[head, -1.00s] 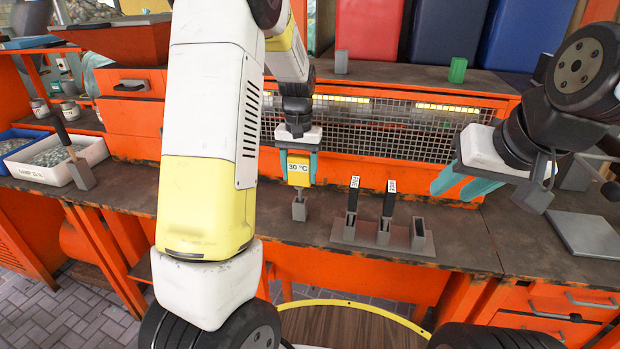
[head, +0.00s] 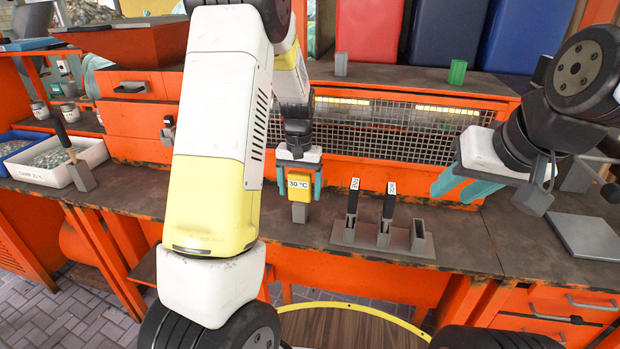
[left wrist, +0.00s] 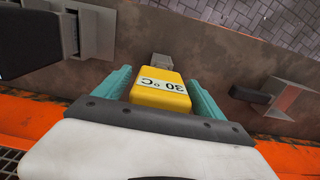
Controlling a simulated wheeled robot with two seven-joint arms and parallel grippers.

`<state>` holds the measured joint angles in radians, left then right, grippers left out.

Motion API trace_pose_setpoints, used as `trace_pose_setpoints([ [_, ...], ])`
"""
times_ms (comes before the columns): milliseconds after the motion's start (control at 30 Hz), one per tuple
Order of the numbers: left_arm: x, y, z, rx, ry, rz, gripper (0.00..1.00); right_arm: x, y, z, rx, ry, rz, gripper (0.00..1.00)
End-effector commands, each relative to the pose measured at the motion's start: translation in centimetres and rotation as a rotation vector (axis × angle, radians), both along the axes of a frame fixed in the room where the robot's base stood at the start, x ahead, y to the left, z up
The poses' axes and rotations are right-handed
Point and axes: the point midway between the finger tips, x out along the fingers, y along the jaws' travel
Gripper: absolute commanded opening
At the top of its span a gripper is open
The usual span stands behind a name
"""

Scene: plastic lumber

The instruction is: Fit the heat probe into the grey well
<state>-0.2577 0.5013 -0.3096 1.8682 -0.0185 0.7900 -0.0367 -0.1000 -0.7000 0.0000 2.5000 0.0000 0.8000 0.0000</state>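The yellow heat probe (head: 299,186), marked 30 °C, is upright on the bench. Its body sits directly on top of the small grey well (head: 299,213), and its stem is hidden. My left gripper (head: 300,190) has its teal fingers around the probe, one on each side, with narrow gaps showing. It looks open. The left wrist view shows the probe (left wrist: 161,92) between the two fingers, with part of the grey well (left wrist: 162,61) beyond it. My right gripper (head: 462,188) is open and empty above the bench at the right.
A grey slotted holder (head: 347,240) stands right of the well, with two black-handled, tagged tools in it and one empty slot. A wire mesh (head: 390,135) rises behind. A grey plate (head: 585,237) lies at the right; a white tray (head: 40,175) stands far left.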

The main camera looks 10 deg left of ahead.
Motion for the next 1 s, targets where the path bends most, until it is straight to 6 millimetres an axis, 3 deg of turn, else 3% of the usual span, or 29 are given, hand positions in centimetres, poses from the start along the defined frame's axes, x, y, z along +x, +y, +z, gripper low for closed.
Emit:
trace_pose_setpoints([
  [233, 0.0, 0.0, 0.3, 0.000, -0.002, 0.000, 0.80, 0.0, 0.0, 0.0, 0.000, 0.000, 0.000, 0.36],
  [600, 0.6, -0.4, 6.3, -0.001, -0.004, 0.000, 0.80, 0.0, 0.0, 0.0, 0.000, 0.000, 0.000, 0.36],
  [767, 0.5, -0.4, 7.8, -0.002, -0.004, 0.001, 0.80, 0.0, 0.0, 0.0, 0.000, 0.000, 0.000, 0.36],
  [867, -0.2, -0.4, 8.9, -0.017, -0.018, 0.003, 0.80, 0.0, 0.0, 0.0, 0.000, 0.000, 0.000, 0.36],
  [1000, -3.0, -0.5, 12.5, -0.072, -0.089, 0.009, 0.80, 0.0, 0.0, 0.0, 0.000, 0.000, 0.000, 0.36],
])
